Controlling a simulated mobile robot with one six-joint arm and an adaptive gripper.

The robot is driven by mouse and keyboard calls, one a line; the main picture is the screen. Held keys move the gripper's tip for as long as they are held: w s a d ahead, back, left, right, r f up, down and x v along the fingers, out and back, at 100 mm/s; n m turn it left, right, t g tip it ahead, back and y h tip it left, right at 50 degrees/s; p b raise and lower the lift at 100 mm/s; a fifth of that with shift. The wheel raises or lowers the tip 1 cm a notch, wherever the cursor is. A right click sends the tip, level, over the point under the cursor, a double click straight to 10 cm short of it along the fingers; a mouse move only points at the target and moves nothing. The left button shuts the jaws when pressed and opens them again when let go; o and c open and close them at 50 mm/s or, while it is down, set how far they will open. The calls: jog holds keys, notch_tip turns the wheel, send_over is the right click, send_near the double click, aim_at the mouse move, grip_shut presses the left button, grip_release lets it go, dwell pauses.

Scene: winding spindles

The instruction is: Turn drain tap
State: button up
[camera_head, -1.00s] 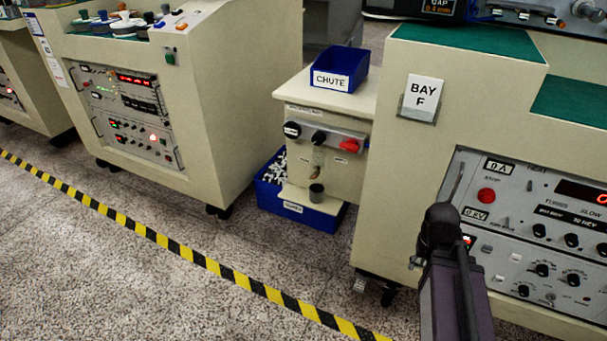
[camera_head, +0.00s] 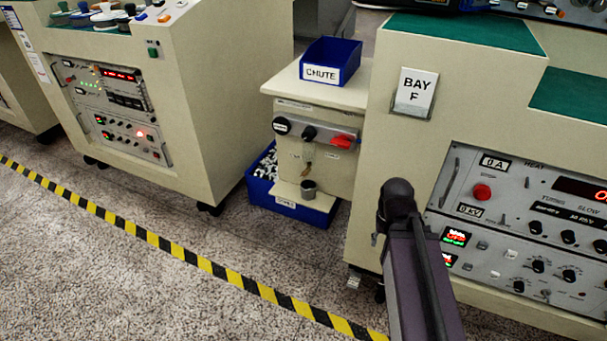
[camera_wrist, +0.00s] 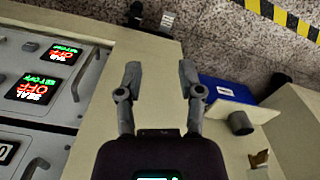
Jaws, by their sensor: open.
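A small brass tap (camera_head: 308,167) is on the front of the cream cabinet (camera_head: 350,175) between the two larger machines. It sits just above a grey cup (camera_head: 308,189) on a small shelf. In the wrist view the brass piece (camera_wrist: 259,158) is at the lower right, close to the grey cup (camera_wrist: 240,123). My gripper (camera_wrist: 160,78) is open, with nothing between its fingers. The tap is to the right of the fingers in that view and apart from them. The gripper itself does not show in the head view.
A blue CHUTE bin (camera_head: 331,61) stands on the cabinet, and a blue crate (camera_head: 262,185) on the floor. The BAY F machine (camera_head: 375,130) is close on the right. Floor in front is clear.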

jog(key=shift+w, duration=0.1)
jog(key=n+t+b, duration=1)
jog(key=n+t, duration=0.5)
jog(key=n, duration=1.1)
send_near(304, 176)
jog(key=shift+s+a+r+h, duration=0.15)
jog(key=shift+s+r+h, duration=0.05)
jog(key=shift+s, duration=0.4)
jog(key=shift+s+a+r+h, duration=0.15)
jog(key=shift+s+r+h, duration=0.05)
jog(key=shift+s, duration=0.4)
jog(key=b+x, duration=0.3)
jog(key=x, duration=1)
jog(key=shift+w+f+b, duration=0.15)
jog(key=shift+w+b, duration=0.2)
jog(key=shift+b, duration=0.05)
